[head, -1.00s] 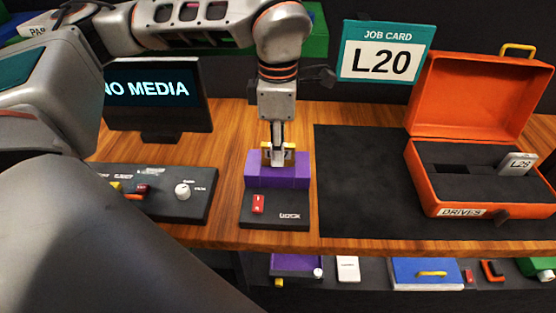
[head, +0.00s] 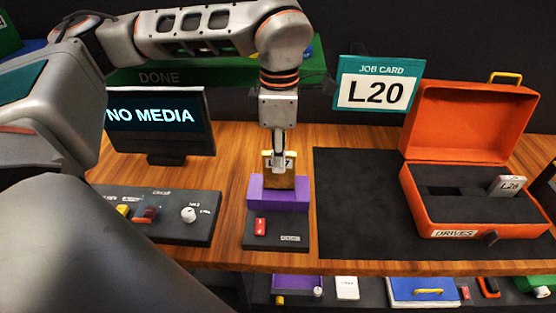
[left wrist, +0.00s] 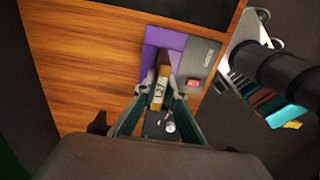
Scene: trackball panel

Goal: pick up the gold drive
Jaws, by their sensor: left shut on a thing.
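The gold drive (head: 279,178) stands upright just above or partly in the purple dock (head: 278,198), its white label partly covered by my fingers. My left gripper (head: 279,160) points down from above and is shut on the drive's top end. In the left wrist view, the gold drive (left wrist: 162,88) shows between the fingers of my left gripper (left wrist: 155,105), with the purple dock (left wrist: 162,45) behind it. I cannot tell whether the drive's lower end is clear of the slot. My right gripper does not show.
A red button (head: 261,227) sits on the dock's front. To the left are a monitor (head: 155,117) reading "NO MEDIA" and a control panel (head: 165,222). To the right, a dark mat (head: 360,210) is clear beside an open orange case (head: 465,215) holding a light drive (head: 508,186).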

